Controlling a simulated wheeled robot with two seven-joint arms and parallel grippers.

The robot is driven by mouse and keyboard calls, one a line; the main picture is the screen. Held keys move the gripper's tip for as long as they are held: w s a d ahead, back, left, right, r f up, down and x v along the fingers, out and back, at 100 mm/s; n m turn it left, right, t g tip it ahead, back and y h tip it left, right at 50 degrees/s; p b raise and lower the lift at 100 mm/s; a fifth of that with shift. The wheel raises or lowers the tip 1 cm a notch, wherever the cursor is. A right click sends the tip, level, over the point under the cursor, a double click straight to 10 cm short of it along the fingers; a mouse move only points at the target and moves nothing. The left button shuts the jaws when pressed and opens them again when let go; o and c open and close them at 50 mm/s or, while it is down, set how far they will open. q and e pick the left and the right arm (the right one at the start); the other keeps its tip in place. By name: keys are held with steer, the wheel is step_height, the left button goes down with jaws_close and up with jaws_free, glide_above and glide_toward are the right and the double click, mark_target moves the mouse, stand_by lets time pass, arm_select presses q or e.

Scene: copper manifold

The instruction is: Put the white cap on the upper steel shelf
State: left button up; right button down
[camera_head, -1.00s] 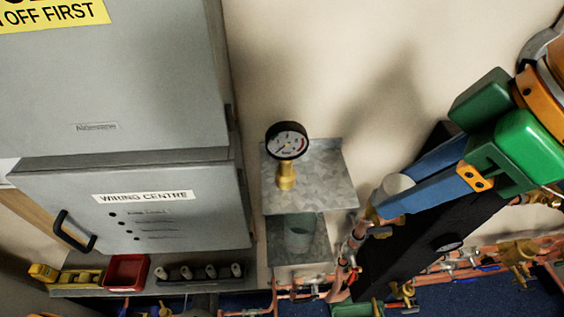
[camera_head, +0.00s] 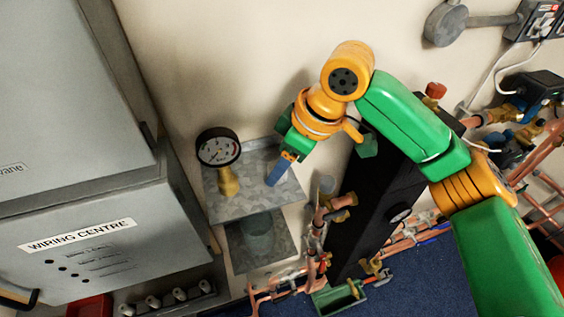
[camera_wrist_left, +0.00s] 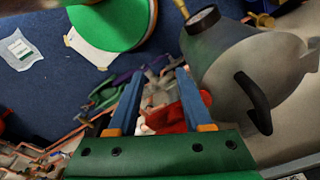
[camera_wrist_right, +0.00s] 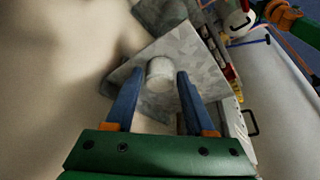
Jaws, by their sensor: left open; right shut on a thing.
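The upper steel shelf (camera_head: 232,203) is a grey mottled plate on the wall, left of centre in the head view. My right gripper (camera_head: 272,183) points down over its right part. In the right wrist view the white cap (camera_wrist_right: 160,73), a short cylinder, sits between the fingertips, with the upper shelf (camera_wrist_right: 195,50) behind it. The gripper is shut on it. The head view hides the cap behind the fingers, and I cannot tell whether it touches the shelf. My left gripper (camera_wrist_left: 159,75) is open and empty in its wrist view, and out of the head view.
A pressure gauge (camera_head: 218,148) on a brass stem stands on the upper shelf's left part. The wiring centre box (camera_head: 110,240) is at left; a black panel (camera_head: 375,195) and copper pipes are at right.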

steer(key=shift+a+f, duration=0.1)
steer(key=shift+c, duration=1.3)
jaws_free()
steer(key=shift+s, duration=0.1)
steer(key=v, duration=1.2)
steer(key=shift+r, duration=0.25)
